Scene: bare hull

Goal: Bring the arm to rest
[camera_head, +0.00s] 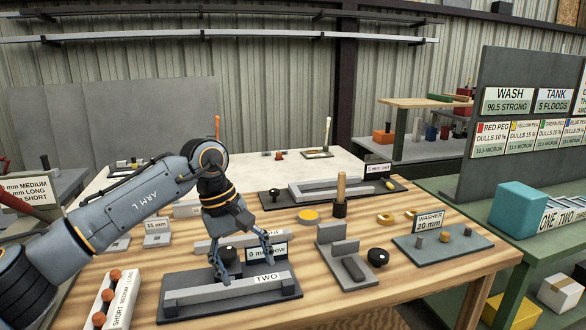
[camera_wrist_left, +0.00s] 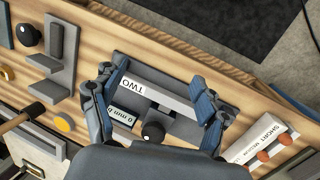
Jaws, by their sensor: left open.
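My left arm (camera_head: 135,205), marked ARM L, reaches in from the left over the wooden workbench. My left gripper (camera_head: 245,266) points down, its fingers spread over a dark fixture plate (camera_head: 287,291) with a grey bar labelled TWO. A black knob (camera_head: 228,255) on that fixture shows between or behind the fingers. In the left wrist view the gripper (camera_wrist_left: 162,80) is open with nothing held; the black knob (camera_wrist_left: 153,131) lies between the fingers. I cannot tell whether the fingertips touch the plate or bar. My right gripper is not in view.
Close right stand a grey stepped block (camera_head: 337,247), a black knob (camera_head: 377,257) and a washer plate (camera_head: 455,250). A white block with orange pegs (camera_head: 112,299) is front left. Bare wood shows at the front right edge.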

